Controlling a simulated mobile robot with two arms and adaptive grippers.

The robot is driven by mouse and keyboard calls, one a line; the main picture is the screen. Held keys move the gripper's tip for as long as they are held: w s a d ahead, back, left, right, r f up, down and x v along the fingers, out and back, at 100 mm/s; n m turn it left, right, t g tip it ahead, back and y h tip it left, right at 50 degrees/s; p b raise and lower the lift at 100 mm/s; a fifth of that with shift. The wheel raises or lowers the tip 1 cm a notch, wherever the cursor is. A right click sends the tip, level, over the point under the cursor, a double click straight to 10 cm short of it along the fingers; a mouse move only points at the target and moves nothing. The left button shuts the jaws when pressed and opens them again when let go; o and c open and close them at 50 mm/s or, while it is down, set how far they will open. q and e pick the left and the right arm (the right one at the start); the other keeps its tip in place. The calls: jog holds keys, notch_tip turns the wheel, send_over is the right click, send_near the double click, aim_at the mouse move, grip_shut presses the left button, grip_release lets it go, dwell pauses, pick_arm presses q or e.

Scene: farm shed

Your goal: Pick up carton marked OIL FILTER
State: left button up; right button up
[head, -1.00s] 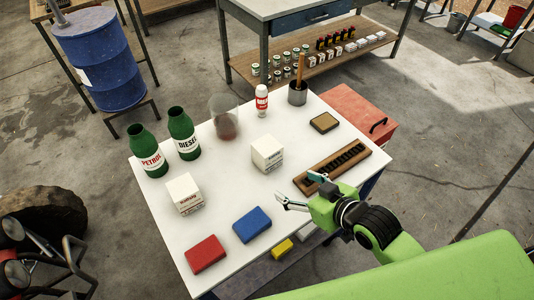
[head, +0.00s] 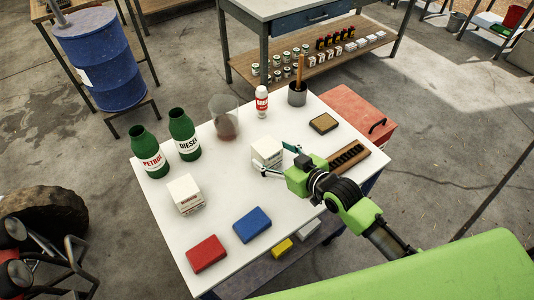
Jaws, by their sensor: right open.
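Two white cartons with small dark and red print stand on the white table (head: 215,255). One carton (head: 267,150) is near the middle; the other carton (head: 185,193) is farther left. The print is too small to read, so I cannot tell which is marked OIL FILTER. My right gripper (head: 271,157) is open at the middle carton, with one finger at its near lower side and the other at its right side. I cannot tell whether the fingers touch it. My left gripper is not in view.
Green PETROL (head: 148,154) and DIESEL (head: 184,136) bottles, a clear beaker (head: 224,118) and a red-white bottle (head: 261,102) stand behind the cartons. Red (head: 206,254) and blue (head: 252,225) blocks lie in front. A slotted wooden tray (head: 354,162) lies right, partly hidden by my arm.

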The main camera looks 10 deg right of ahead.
aim_at(267, 149)
jog(key=x, duration=0.4)
jog(key=shift+w+d+f+p, duration=0.1)
jog(key=shift+w+d+p, duration=0.05)
jog(key=shift+w+p, duration=0.15)
jog(key=c, duration=1.4)
jog(key=shift+o, duration=0.2)
